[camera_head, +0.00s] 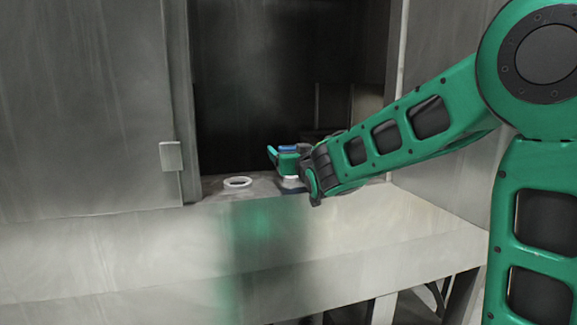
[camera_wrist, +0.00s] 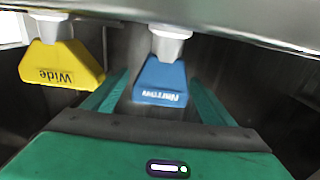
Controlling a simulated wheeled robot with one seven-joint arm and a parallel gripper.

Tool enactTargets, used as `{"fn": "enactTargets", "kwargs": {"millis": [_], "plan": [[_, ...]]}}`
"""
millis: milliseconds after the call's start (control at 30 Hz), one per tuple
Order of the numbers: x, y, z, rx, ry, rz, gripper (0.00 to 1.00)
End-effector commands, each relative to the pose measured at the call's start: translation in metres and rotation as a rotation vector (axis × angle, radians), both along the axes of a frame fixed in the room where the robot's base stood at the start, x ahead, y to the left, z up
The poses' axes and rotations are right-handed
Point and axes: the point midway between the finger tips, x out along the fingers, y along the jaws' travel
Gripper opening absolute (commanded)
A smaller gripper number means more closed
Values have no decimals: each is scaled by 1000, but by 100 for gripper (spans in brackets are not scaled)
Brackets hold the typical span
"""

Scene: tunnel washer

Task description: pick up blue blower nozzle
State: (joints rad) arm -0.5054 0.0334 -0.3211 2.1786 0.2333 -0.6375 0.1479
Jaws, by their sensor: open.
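The blue blower nozzle (camera_wrist: 163,80), marked "Narrow", sits under a grey-white collar in the wrist view. My gripper (camera_wrist: 158,78) is open, with one green finger to each side of the nozzle. I cannot tell whether either finger touches it. In the head view my gripper (camera_head: 283,160) is at the opening of the grey machine, and a small patch of the blue nozzle (camera_head: 288,148) shows at it. Most of the nozzle is hidden there by my gripper.
A yellow nozzle (camera_wrist: 62,65) marked "Wide" is left of the blue one in the wrist view. A white ring (camera_head: 237,182) lies on the ledge left of my gripper. The machine's side panels (camera_head: 90,110) flank the dark opening.

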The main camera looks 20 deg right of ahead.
Motion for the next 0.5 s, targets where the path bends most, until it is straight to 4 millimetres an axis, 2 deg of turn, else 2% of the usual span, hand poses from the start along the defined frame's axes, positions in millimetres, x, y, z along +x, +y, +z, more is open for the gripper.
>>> {"fn": "enactTargets", "kwargs": {"millis": [200,233,433,500], "plan": [[1,0,0,1,0,0,78],[1,0,0,1,0,0,76],[1,0,0,1,0,0,29],[1,0,1,1,-1,0,29]]}}
